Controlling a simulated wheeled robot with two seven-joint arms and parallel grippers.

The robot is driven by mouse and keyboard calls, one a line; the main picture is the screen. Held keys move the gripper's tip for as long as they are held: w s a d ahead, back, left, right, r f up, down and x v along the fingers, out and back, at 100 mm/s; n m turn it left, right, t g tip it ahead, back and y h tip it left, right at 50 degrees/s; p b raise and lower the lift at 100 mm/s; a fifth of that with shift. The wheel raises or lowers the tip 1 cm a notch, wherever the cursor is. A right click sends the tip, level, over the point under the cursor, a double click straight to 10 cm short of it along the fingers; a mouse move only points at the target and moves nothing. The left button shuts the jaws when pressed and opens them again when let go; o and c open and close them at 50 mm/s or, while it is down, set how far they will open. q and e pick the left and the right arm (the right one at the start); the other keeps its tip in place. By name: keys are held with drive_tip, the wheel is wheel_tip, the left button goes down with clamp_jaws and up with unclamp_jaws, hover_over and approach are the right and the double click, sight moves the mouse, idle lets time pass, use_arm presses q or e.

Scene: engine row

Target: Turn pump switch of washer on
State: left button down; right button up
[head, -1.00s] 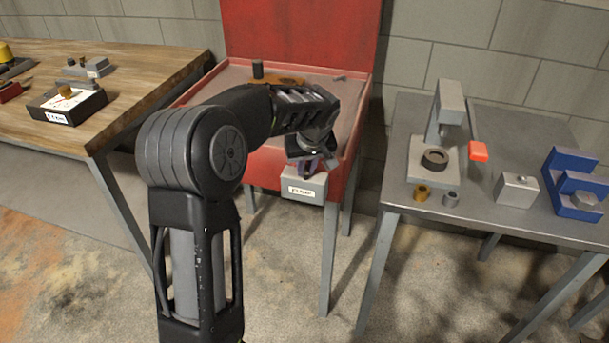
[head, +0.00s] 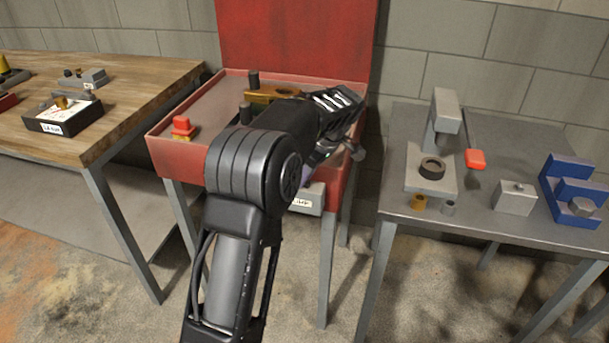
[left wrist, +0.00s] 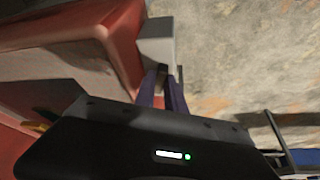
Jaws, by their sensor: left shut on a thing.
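The washer is a red parts basin (head: 165,152) with a tall red back panel, standing on grey legs. A grey switch box (head: 306,202) with a partly covered white label sits on its front, low at the right. The box also shows in the left wrist view (left wrist: 157,38). My left gripper (head: 308,176) is at the top of this box, partly behind my own arm. In the left wrist view its purple fingers (left wrist: 162,84) are close together on a small dark part at the box, apparently the pump switch, mostly hidden. My right gripper is out of view.
A wooden bench (head: 130,105) stands at the left. A grey metal table (head: 400,200) with a press, a grey block and a blue fixture (head: 570,190) stands at the right. Floor in front is open.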

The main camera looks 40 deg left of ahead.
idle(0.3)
use_arm(q)
drive_tip(key=c, duration=1.4)
unclamp_jaws()
drive_tip(key=shift+r, duration=0.1)
